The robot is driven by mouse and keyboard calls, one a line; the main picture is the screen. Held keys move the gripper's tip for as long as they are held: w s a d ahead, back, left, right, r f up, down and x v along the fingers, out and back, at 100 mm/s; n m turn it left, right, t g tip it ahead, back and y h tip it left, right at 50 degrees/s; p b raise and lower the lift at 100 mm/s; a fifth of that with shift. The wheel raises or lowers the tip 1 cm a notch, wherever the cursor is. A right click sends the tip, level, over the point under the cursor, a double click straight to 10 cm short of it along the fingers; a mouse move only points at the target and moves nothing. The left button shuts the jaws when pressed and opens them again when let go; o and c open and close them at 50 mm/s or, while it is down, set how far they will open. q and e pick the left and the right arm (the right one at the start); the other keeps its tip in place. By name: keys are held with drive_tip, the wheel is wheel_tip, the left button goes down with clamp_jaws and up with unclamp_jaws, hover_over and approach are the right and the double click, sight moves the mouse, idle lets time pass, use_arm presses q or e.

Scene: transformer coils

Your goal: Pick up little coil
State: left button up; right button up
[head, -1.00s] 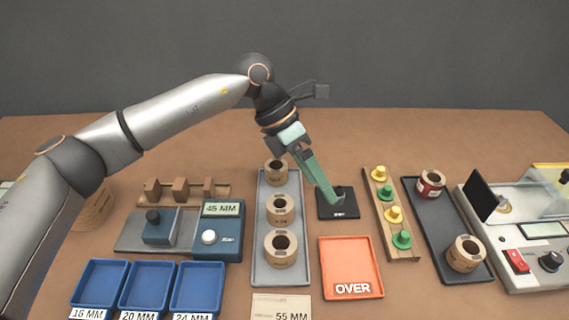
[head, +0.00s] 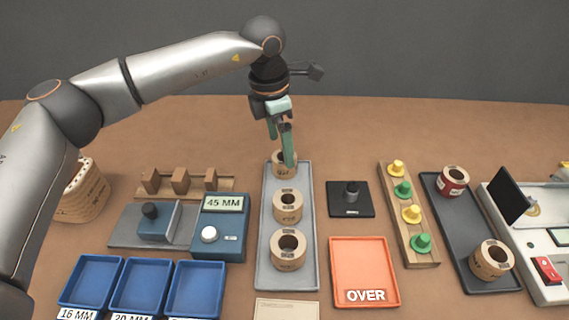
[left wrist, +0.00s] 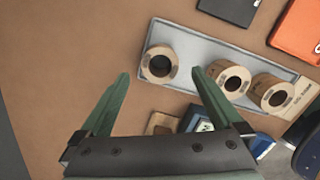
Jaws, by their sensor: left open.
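Three tan coils stand in a row on a long grey tray (head: 264,262): a far coil (head: 277,158), a middle coil (head: 288,206) and a near coil (head: 288,251). The far one looks smallest in the head view. My left gripper (head: 281,150) is open and empty above the far coil, fingers pointing down, one finger partly hiding it. In the left wrist view the far coil (left wrist: 159,64) shows beyond and between the two open fingertips (left wrist: 160,74). The middle coil (left wrist: 230,78) lies right of the right finger. My right gripper is not in view.
Left is a blue 45 MM gauge (head: 220,228).

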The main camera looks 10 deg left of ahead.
use_arm(q)
drive_tip(key=f, duration=0.5)
drive_tip(key=shift+w+d, duration=0.25)
drive_tip(key=shift+d, duration=0.15)
drive_tip(key=shift+r, duration=0.1)
drive_tip(key=c, duration=1.5)
